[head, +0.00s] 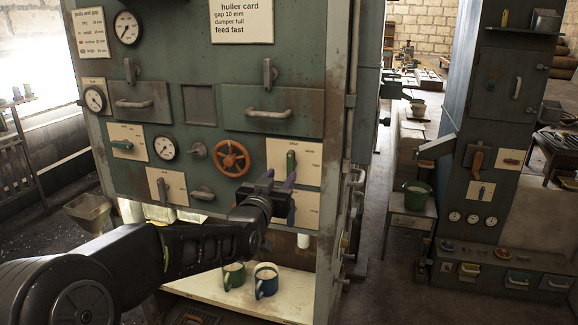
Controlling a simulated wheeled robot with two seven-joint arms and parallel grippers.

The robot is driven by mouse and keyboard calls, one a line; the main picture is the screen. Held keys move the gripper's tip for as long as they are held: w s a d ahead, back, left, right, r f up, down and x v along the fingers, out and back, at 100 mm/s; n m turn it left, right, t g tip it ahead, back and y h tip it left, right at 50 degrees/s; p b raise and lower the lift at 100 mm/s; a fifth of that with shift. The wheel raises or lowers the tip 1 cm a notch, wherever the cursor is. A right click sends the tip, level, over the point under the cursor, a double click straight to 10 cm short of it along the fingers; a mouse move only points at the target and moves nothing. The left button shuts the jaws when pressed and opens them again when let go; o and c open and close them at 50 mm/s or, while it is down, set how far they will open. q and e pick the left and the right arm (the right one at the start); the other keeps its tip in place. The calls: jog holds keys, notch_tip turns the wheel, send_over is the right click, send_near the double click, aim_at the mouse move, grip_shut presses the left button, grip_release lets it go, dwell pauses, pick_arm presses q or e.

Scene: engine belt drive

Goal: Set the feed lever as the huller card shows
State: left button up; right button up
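The huller card (241,20) at the top of the green machine front reads gap 10 mm, damper full, feed fast. Several lever plates sit on this front, their small labels too small to read, so I cannot tell which is the feed lever. A green lever (291,158) stands upright on the right-hand plate. A blue lever (291,214) is partly hidden on the plate below. Another green lever (122,144) lies nearly level on the left plate. My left gripper (279,180) is just below the right-hand green lever, its fingertips apart; contact is unclear. My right gripper is out of view.
An orange handwheel (231,158) and drawer handles stick out from the front. A green mug (233,275) and a blue mug (266,281) stand on the shelf below my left arm. A second machine (500,110) stands to the right across open floor.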

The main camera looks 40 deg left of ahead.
aim_at(290, 165)
pick_arm(q)
jog(key=p+x, duration=0.2)
jog(key=x, duration=0.4)
jog(key=shift+w+a+p, duration=0.15)
jog(key=shift+w+p, duration=0.15)
jog(key=shift+p, duration=0.05)
jog(key=shift+w+a, duration=0.15)
jog(key=shift+w, duration=0.35)
grip_shut()
